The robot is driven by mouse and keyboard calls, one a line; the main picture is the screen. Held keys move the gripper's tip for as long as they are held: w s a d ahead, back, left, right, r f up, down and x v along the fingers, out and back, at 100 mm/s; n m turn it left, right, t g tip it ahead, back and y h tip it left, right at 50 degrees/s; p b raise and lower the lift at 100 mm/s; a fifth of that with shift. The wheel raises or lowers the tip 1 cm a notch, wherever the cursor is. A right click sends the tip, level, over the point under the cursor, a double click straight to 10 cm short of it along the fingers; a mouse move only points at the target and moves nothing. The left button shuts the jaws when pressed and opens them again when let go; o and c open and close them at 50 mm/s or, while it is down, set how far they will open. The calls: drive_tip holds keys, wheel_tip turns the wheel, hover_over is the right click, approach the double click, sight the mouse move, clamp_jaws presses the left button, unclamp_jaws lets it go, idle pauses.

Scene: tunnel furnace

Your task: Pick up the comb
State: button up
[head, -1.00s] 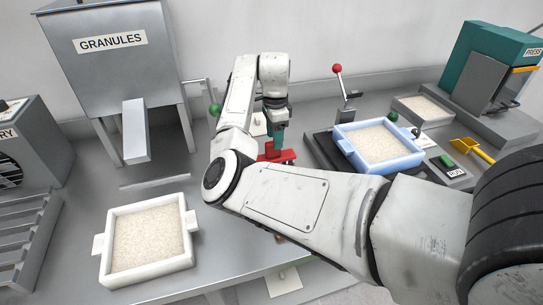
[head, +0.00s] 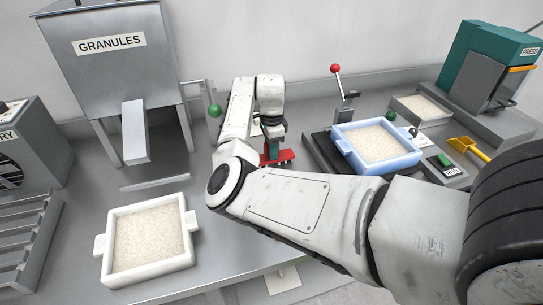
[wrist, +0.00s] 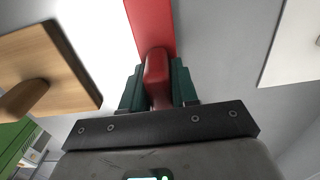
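The red comb (head: 285,158) lies on the grey bench behind my forearm in the head view. My gripper (head: 272,149) points down at it, with green fingers at the comb's handle end. In the wrist view my gripper (wrist: 158,84) has one finger on each side of the rounded handle of the comb (wrist: 152,28), close against it. Whether both fingers press on the handle cannot be told. The comb's wide red part runs to the top edge of the wrist view. My arm hides part of the bench below.
A yellow scoop (head: 466,146) lies at the right. A wooden piece (wrist: 60,52) is left of my gripper.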

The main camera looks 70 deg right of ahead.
clamp_jaws()
drive_tip(key=shift+r, duration=0.15)
drive_tip(key=shift+r, duration=0.55)
drive_tip(key=s+a+r, duration=0.8)
drive_tip(key=s+r, duration=0.3)
drive_tip(key=shift+s+r, duration=0.25)
drive_tip(key=shift+r, duration=0.1)
drive_tip(key=shift+c, duration=0.6)
unclamp_jaws()
drive_tip(key=shift+c, duration=1.4)
